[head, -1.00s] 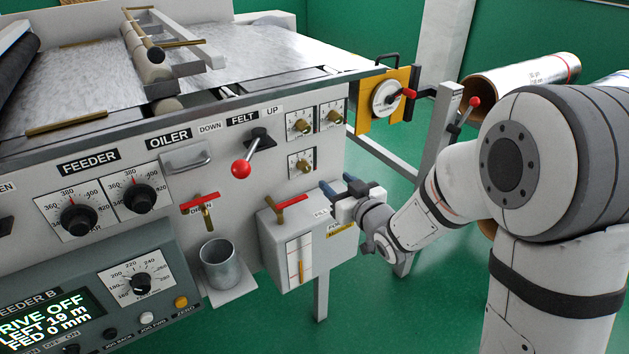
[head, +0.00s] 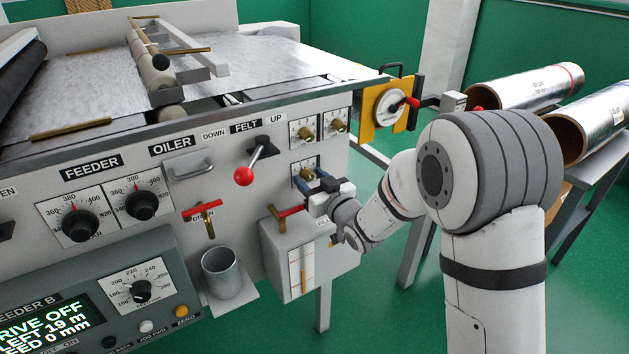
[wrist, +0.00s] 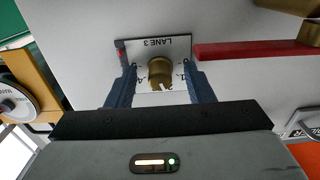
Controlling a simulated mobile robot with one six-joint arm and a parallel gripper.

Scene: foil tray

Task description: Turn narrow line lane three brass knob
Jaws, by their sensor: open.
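The lane 3 brass knob (wrist: 160,73) sits on a small white dial plate marked LANE 3 (wrist: 152,45), upside down in the wrist view. In the head view its plate (head: 299,167) is the lower one of three, and my gripper partly hides the knob. My gripper (wrist: 158,82) is open, with one blue finger on each side of the knob. A gap shows between each finger and the brass; contact is not visible. In the head view the gripper (head: 308,180) is in front of the panel at this knob.
Two more brass knobs (head: 306,133) (head: 338,126) are just above. A red-handled lever (head: 245,176) stands out to the left. A box with a red tap handle (head: 290,211) is below.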

